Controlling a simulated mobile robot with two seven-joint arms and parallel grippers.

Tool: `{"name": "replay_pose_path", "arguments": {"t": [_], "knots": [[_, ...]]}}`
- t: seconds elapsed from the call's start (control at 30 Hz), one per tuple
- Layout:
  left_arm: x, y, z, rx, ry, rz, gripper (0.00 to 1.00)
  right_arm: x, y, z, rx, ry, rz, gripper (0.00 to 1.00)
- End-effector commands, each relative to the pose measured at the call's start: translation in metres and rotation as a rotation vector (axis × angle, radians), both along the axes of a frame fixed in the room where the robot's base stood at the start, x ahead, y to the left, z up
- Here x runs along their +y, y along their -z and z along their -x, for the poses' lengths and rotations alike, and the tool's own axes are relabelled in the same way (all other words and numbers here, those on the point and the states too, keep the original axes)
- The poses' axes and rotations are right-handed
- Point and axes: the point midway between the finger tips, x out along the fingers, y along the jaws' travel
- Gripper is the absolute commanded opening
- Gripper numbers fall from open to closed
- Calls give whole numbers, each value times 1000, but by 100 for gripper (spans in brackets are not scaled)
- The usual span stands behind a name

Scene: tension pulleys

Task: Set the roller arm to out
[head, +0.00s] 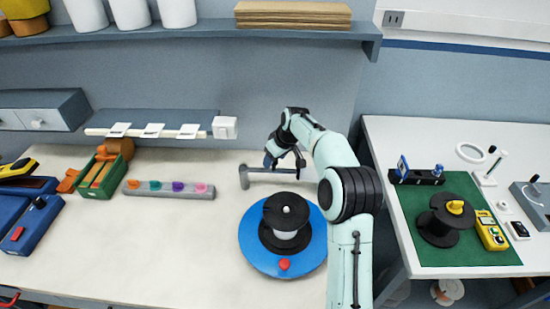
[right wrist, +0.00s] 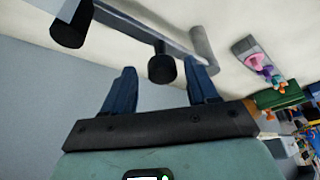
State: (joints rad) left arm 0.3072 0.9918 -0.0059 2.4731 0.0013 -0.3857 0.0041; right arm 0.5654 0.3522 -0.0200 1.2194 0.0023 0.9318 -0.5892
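The roller arm (head: 272,170) is a grey bar on a round grey post (head: 244,177), standing on the table behind the blue disc (head: 251,250). In the right wrist view the bar (right wrist: 135,18) carries a black roller (right wrist: 162,68) and another black cylinder (right wrist: 70,28). My right gripper (head: 284,160) is over the bar's right part in the head view. In the right wrist view my right gripper (right wrist: 162,85) is open, with its blue fingers to either side of the nearer black roller; contact cannot be told. My left gripper is not in view.
A black spool (head: 286,222) and a red knob (head: 284,264) are on the blue disc. A grey strip with coloured knobs (head: 170,190) and a green bin (head: 97,180) lie left. A second table (head: 390,140) stands right.

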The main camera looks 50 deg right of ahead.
Motion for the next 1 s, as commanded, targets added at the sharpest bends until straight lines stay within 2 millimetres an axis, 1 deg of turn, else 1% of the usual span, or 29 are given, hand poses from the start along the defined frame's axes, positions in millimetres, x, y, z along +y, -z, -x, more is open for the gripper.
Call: {"name": "replay_pose_path", "arguments": {"t": [0.17, 0.27, 0.37, 0.6, 0.73, 0.9, 1.0], "knots": [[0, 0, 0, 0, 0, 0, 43, 1, 0, 0, 1, -1, -2, 58], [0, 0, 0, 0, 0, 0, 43, 1, -6, 2, 0, 0, -2, 58], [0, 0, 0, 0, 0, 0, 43, 1, -20, 7, -2, 1, 0, 58], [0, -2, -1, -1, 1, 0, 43, 3, -71, 28, -4, 0, 1, 58], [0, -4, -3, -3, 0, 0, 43, 3, -95, 38, -4, 0, 1, 58], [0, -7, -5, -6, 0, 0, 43, 4, -116, 47, -2, 1, 0, 58], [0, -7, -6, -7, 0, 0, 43, 4, -122, 50, 0, 1, -1, 58]]}}
